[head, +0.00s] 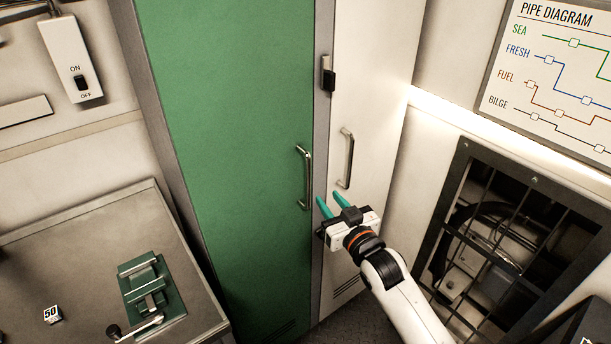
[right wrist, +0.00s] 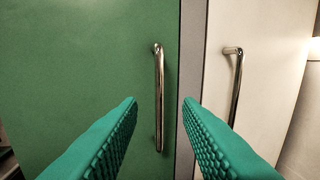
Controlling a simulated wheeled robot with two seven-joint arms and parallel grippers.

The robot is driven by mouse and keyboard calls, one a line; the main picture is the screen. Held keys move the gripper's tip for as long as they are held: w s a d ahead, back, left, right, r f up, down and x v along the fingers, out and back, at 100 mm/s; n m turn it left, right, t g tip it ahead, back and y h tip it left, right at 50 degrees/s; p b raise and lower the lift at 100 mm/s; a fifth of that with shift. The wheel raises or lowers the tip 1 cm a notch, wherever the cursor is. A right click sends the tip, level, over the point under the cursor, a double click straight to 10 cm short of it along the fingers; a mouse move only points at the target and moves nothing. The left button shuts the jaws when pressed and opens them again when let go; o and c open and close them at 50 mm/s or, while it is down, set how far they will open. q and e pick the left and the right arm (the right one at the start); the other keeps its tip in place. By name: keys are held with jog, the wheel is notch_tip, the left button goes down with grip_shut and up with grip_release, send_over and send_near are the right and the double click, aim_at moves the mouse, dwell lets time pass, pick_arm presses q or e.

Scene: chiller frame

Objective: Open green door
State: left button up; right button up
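The green door (head: 232,150) is a tall panel that looks shut in its grey frame. Its upright metal handle (head: 305,177) is near its right edge. In the right wrist view the handle (right wrist: 159,97) shows between my two teal fingers, beyond their tips. My right gripper (head: 331,205) is open and empty, just right of the handle's lower end in the head view. In the right wrist view the gripper (right wrist: 161,103) has a wide gap between its fingers, with nothing in it. My left gripper is in neither view.
A white door (head: 370,80) with its own handle (head: 346,158) stands right of the green one. A barred opening (head: 500,235) is at the lower right. A bench (head: 60,250) with a green clamp-like device (head: 150,290) is at the lower left.

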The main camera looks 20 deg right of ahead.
aim_at(309, 177)
jog(key=w, duration=0.4)
jog(key=w+a+p, duration=0.1)
jog(key=w, duration=0.2)
jog(key=w+a+p, duration=0.1)
jog(key=w, duration=0.3)
jog(key=shift+w+f, duration=0.1)
jog(key=shift+w, duration=0.2)
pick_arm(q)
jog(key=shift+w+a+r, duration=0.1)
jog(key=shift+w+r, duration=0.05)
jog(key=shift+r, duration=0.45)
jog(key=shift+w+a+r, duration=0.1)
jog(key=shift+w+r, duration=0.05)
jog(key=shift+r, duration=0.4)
pick_arm(e)
grip_shut()
